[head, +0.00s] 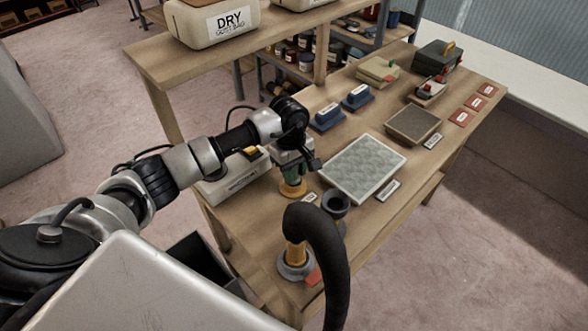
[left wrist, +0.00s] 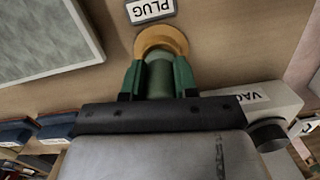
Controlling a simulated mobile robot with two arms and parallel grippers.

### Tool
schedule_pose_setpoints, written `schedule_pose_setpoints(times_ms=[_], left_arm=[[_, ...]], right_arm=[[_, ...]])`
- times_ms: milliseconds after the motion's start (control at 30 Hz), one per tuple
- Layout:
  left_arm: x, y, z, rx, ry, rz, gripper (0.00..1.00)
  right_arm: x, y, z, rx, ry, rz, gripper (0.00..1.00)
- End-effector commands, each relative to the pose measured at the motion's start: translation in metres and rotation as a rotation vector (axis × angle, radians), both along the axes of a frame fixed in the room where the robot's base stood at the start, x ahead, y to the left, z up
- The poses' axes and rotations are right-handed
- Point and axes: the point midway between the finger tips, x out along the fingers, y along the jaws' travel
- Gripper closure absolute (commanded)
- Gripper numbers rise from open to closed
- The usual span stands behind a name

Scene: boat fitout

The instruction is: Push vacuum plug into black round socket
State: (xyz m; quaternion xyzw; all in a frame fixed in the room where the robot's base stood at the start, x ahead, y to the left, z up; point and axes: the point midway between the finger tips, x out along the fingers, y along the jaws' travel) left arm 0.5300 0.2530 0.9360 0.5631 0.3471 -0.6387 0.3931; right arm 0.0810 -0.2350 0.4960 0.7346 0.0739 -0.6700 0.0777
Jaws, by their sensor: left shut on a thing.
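My left gripper (head: 291,172) is upright over the near part of the workbench, its fingers pointing down. In the left wrist view its green fingers (left wrist: 158,80) are shut on the vacuum plug (left wrist: 159,69), a grey-green cylinder. An orange ring (left wrist: 162,40) surrounds the plug's lower end; whether it is part of the plug or a holder on the bench, I cannot tell. A card reading PLUG lies beside it. The black round socket (head: 336,201) stands on the bench to the right of the gripper, apart from it. My right gripper is not in view.
A thick black hose (head: 325,250) with an orange cuff and grey ring stands near the front edge, close to the socket. A white vacuum box (head: 236,178) is left of the gripper. A pale textured panel (head: 362,168) lies behind the socket. Blue blocks (head: 327,117) stand farther back.

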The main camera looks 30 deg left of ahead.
Motion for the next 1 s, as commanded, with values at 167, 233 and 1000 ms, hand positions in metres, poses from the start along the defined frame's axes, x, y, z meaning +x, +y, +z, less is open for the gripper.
schedule_pose_setpoints(times_ms=[167,233,1000], left_arm=[[0.0,0.0,0.0,0.0,0.0,0.0,0.67],[0.0,0.0,0.0,0.0,0.0,0.0,0.56],[0.005,0.008,0.061,0.0,-0.006,0.0,0.42]], right_arm=[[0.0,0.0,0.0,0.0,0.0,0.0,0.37],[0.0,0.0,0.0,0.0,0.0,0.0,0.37],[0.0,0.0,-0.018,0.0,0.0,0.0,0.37]])
